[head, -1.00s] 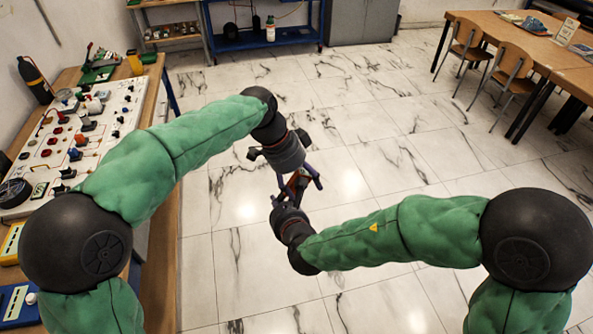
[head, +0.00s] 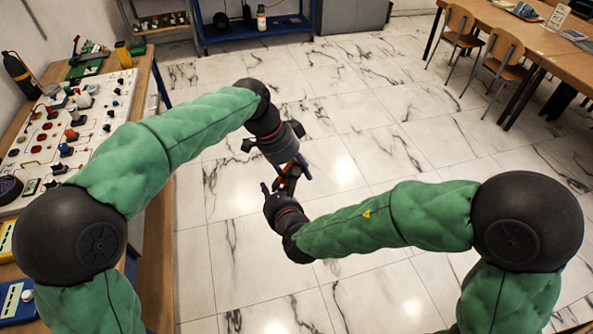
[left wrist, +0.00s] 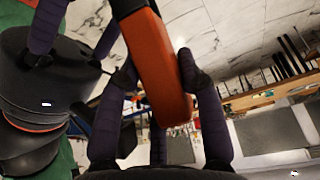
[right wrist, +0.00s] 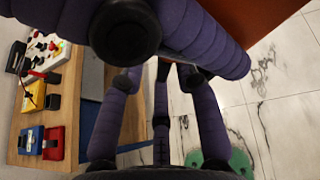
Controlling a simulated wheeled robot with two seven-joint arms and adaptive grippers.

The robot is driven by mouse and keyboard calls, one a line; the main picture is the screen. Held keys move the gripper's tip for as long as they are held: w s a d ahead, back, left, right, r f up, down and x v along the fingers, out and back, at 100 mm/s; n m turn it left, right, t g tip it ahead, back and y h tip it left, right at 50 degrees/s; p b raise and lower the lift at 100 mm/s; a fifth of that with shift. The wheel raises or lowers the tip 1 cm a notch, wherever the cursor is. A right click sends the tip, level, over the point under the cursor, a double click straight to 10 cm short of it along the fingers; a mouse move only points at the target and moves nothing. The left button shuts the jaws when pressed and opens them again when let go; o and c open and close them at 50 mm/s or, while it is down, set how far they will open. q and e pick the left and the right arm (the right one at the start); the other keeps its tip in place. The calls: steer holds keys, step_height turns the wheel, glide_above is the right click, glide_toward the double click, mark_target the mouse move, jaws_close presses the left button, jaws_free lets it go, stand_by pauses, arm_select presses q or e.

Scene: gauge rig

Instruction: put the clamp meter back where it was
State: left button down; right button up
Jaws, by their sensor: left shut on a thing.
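The clamp meter, an orange and black body (left wrist: 162,75), is between the fingers of my left gripper (left wrist: 158,78) in the left wrist view. My left gripper is shut on it, over the floor. In the head view the left gripper (head: 294,166) hides most of the meter. My right gripper (head: 276,187) is just below it, close to the meter and the left fingers. In the right wrist view the right fingers (right wrist: 158,78) are spread apart, with a purple left finger crossing in front. I cannot tell whether they touch the meter.
A wooden bench (head: 160,215) along the left carries a white panel (head: 40,150) with several knobs and fittings. A blue shelf (head: 255,33) stands at the back. Chairs (head: 505,58) and tables are at the right. The marble floor between is clear.

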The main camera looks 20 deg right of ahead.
steer(key=v, duration=1.1)
steer(key=s+f+n+g+y, duration=0.1)
steer(key=s+f+n+g, duration=0.2)
steer(key=f+n, duration=0.7)
steer(key=s+f+n+g, duration=0.3)
steer(key=f+n+g, duration=0.2)
steer(key=f+n, duration=0.6)
steer(key=s+f+n+g+y, duration=0.1)
steer(key=s+f+n+g, duration=0.2)
steer(key=f+n, duration=0.7)
step_height(320, 180, down, 10)
steer(key=shift+s+d+r+n+g+y, duration=0.2)
steer(key=shift+d+n+g+y, duration=0.15)
steer(key=shift+g, duration=0.35)
